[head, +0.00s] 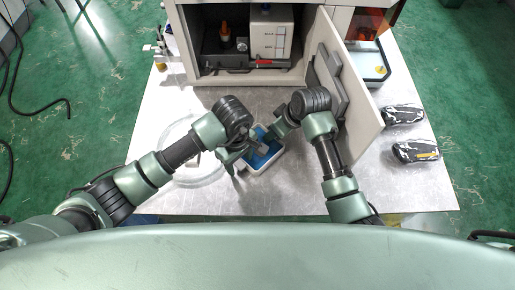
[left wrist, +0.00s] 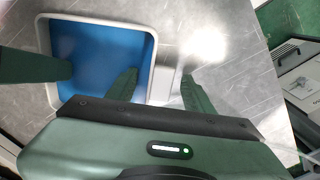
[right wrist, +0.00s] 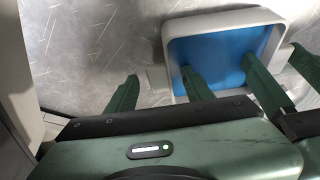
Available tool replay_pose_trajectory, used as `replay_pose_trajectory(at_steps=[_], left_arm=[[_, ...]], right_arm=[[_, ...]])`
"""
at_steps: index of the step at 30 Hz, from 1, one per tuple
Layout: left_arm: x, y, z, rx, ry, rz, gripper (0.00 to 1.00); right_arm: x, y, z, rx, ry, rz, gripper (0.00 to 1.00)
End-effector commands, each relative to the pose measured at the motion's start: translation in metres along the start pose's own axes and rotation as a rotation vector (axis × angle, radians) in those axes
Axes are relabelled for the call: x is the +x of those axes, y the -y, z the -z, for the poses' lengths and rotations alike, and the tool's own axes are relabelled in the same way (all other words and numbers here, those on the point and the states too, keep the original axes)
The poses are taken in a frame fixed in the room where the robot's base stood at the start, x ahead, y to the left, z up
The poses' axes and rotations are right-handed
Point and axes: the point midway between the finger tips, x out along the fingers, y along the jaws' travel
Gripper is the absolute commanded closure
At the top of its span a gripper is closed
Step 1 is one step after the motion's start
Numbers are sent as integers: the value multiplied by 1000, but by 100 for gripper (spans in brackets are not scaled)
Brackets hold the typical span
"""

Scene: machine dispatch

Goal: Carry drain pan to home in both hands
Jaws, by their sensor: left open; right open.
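The drain pan (head: 265,171) is a small white-rimmed tray with a blue inside, on the metal table in front of the open machine. It also shows in the left wrist view (left wrist: 88,52) and the right wrist view (right wrist: 222,55). My left gripper (left wrist: 158,88) is open, one finger over the pan's inside and one outside, with a pale side tab between them. My right gripper (right wrist: 158,90) is open and straddles another side wall in the same way. The arms hide parts of the pan in the head view. I cannot tell a marked home spot.
The open machine cabinet (head: 250,77) stands behind the pan, its door (head: 352,95) swung out beside my right arm. A clear round dish (head: 190,178) lies at left under my left arm. Two black-and-white items (head: 415,152) lie at right. The table (head: 300,195) in front is clear.

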Motion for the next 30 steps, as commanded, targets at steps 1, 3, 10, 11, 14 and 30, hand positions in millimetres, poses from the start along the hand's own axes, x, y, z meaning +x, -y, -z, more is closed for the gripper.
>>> replay_pose_trajectory(at_steps=[1,3,10,11,14,30], left_arm=[[0,0,0,0,0,0,51],[0,0,0,0,0,0,70],[0,0,0,0,0,0,100],[0,0,0,0,0,0,100],[0,0,0,0,0,0,100],[-44,0,0,-1,0,1,100]], right_arm=[[0,0,0,0,0,0,51],[0,0,0,0,0,0,70],[0,0,0,0,0,0,100],[0,0,0,0,0,0,100],[0,0,0,0,0,0,100],[-41,0,17,0,0,0,100]])
